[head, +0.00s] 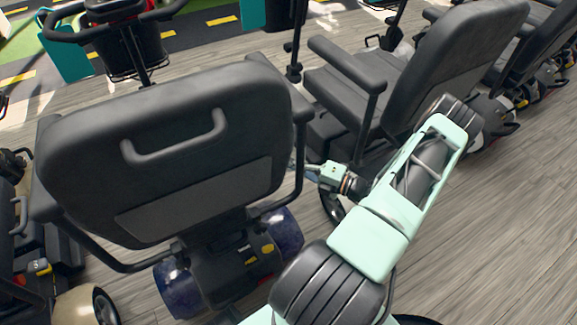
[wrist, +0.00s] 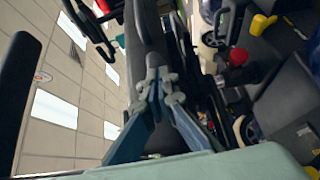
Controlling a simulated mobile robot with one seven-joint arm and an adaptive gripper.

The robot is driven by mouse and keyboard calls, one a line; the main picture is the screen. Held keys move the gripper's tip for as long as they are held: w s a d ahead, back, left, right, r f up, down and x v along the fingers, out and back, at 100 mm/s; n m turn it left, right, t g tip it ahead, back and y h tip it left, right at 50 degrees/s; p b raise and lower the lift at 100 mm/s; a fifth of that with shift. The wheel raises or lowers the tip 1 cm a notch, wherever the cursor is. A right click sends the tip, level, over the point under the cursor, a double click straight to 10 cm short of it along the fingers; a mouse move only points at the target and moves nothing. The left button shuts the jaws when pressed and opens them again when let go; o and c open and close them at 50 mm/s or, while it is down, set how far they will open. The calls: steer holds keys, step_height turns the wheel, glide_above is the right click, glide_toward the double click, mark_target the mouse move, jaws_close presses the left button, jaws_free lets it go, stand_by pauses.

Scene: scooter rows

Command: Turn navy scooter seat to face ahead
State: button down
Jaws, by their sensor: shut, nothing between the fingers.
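The navy scooter stands in the left half of the head view; its rounded navy rear fenders (head: 284,232) show below the seat. Its dark grey seat (head: 190,190) turns its back to me, with a grab handle across the backrest. The scooter's handlebar and basket (head: 128,45) lie beyond the seat, up and left. My gripper (head: 312,168) is at the right side of this seat, near its right armrest; I cannot tell whether it touches. In the wrist view my gripper (wrist: 158,80) has its fingers together and empty, with a dark surface close behind them.
Another scooter's grey seat (head: 455,65) stands close to the right, beside my arm. More scooters stand at far right (head: 530,60) and at the left edge (head: 35,250). Wood-look floor (head: 500,220) is clear at lower right.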

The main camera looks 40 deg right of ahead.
steer(key=shift+w+d, duration=0.25)
steer(key=shift+w, duration=0.2)
steer(key=shift+w+d, duration=0.2)
steer(key=shift+w, duration=0.25)
steer(key=p+v, duration=0.2)
steer(key=v, duration=1.1)
steer(key=shift+d, duration=0.15)
